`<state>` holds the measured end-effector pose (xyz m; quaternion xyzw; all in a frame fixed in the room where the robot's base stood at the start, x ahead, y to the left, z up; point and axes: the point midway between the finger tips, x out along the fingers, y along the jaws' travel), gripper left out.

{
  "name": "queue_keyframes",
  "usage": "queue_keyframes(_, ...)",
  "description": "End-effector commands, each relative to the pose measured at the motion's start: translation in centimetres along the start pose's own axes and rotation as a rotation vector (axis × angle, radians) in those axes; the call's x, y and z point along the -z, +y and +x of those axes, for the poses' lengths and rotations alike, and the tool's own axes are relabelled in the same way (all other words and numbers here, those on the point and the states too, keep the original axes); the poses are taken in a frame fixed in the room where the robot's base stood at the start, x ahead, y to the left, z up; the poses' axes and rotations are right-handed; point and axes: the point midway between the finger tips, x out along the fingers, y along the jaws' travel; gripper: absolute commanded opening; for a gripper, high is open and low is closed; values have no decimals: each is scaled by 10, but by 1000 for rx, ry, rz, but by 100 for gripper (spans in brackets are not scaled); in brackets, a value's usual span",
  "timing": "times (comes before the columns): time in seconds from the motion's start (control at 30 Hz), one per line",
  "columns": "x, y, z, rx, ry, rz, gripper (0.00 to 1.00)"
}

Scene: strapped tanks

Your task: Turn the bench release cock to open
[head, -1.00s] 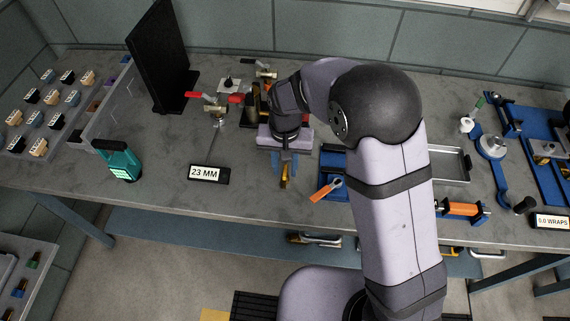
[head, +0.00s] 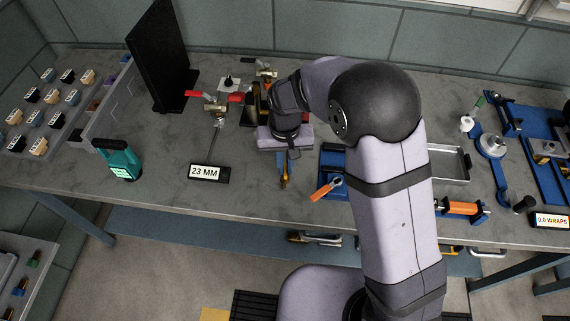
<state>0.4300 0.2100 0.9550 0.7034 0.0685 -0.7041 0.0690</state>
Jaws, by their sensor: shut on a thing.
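My gripper (head: 284,170) hangs over the middle of the bench, its blue fingers close together below the mauve wrist block. It is shut on a small brass-yellow part (head: 284,183), of which only the lower end shows. I cannot tell whether this part belongs to the bench release cock. A brass valve with red levers (head: 215,104) stands to the left of my gripper, apart from it. Another brass valve (head: 265,71) is behind, near the back of the bench. My wrist hides what lies directly behind it.
A 23 MM display (head: 207,174) and a teal device (head: 122,162) are at the front left. A black panel (head: 160,55) stands behind them. An orange-handled tool (head: 325,190) lies right of my gripper, by a blue fixture (head: 331,163). A metal tray (head: 452,162) is farther right.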

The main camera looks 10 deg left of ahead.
Motion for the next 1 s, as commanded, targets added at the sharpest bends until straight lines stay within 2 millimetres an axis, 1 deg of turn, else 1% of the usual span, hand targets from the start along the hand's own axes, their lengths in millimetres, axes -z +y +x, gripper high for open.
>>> queue_keyframes(1.0, 2, -1, -2, -1, 6, -953, 0)
